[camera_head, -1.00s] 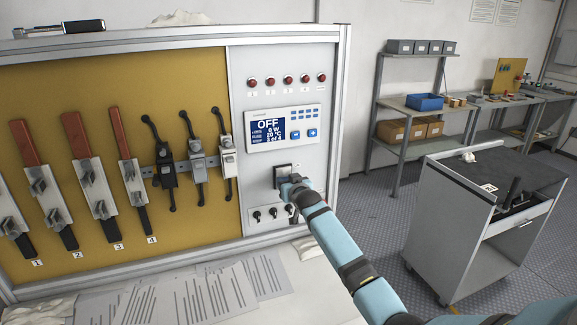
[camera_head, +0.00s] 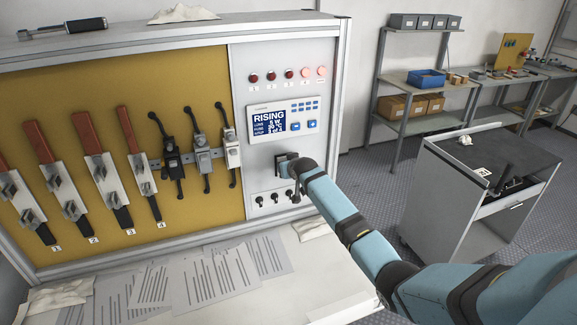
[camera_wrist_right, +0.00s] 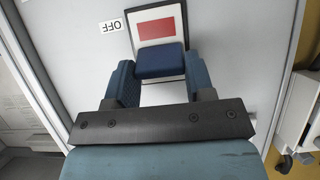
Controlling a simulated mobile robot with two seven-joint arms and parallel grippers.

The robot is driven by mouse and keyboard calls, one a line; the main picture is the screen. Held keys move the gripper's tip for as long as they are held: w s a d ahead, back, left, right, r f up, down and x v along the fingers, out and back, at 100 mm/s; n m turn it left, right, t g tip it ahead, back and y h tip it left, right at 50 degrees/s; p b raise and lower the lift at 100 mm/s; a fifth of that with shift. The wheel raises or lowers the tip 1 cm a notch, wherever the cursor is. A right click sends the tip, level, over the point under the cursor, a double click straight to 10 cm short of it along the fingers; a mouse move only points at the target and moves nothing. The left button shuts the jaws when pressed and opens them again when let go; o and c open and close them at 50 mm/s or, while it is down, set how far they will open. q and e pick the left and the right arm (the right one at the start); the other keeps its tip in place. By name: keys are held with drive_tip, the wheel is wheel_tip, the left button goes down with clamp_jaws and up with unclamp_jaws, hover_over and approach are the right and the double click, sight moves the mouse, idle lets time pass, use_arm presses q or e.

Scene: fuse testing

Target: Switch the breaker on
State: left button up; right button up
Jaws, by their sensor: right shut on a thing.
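The breaker (camera_head: 283,158) is a dark-framed unit on the grey control panel (camera_head: 262,180), partly hidden by my right gripper (camera_head: 294,169). In the right wrist view the breaker shows a white face with a red patch (camera_wrist_right: 156,29) and a dark blue lever (camera_wrist_right: 160,62). My right gripper (camera_wrist_right: 160,68) is shut on that lever, one finger on each side. An OFF label (camera_wrist_right: 110,27) is beside the breaker. The display (camera_head: 283,122) reads RISING. My left gripper is not in view.
Below the breaker are several small black knobs (camera_head: 273,198). The yellow board (camera_head: 80,90) at left carries several red-handled switches (camera_head: 88,130) and clamps (camera_head: 202,153). Papers (camera_head: 210,280) lie on the bench. A grey cart (camera_head: 440,200) stands at right.

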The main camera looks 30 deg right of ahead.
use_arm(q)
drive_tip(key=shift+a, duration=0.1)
use_arm(e)
drive_tip(key=o, duration=0.8)
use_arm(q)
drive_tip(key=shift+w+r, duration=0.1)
use_arm(e)
drive_tip(key=shift+o, duration=0.6)
use_arm(q)
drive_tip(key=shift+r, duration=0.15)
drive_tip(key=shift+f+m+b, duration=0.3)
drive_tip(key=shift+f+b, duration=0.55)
drive_tip(key=shift+b, duration=0.2)
use_arm(e)
drive_tip(key=v, duration=1.4)
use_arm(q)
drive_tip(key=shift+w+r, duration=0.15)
use_arm(e)
drive_tip(key=shift+f, duration=0.15)
